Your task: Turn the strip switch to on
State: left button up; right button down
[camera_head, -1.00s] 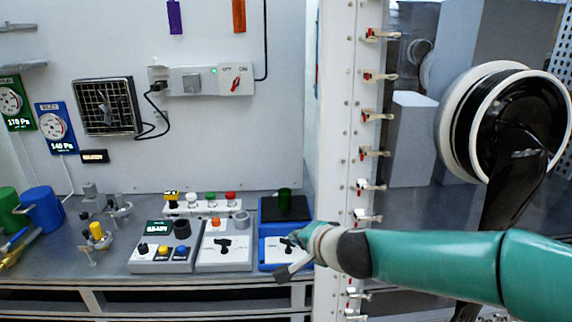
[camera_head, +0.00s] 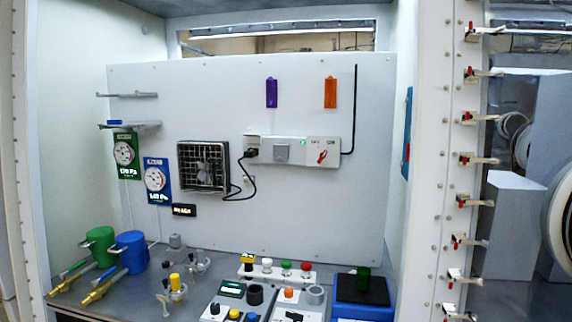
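The power strip (camera_head: 285,151) is a long white box fixed on the back panel. Its red switch lever (camera_head: 322,157) is at the right end, below the OFF and ON marks. The lever is small and looks tilted, its upper end towards the ON side; its exact setting is hard to read. A small green lamp (camera_head: 304,142) shows on the strip. A black plug (camera_head: 251,153) sits at the left end, its cord running to the fan (camera_head: 204,166). Neither of my grippers is in view.
A purple tag (camera_head: 271,92) and an orange tag (camera_head: 331,92) hang above the strip. Control boxes and a blue scale (camera_head: 362,311) stand on the bench below. A white post (camera_head: 444,170) with several clamps stands at right. The space before the strip is clear.

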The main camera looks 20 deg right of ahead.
aim_at(323, 155)
jog(key=u, duration=0.6)
jog(key=k, duration=1.35)
jog(key=z, duration=0.55)
jog(key=i, duration=1)
jog(key=u, duration=0.1)
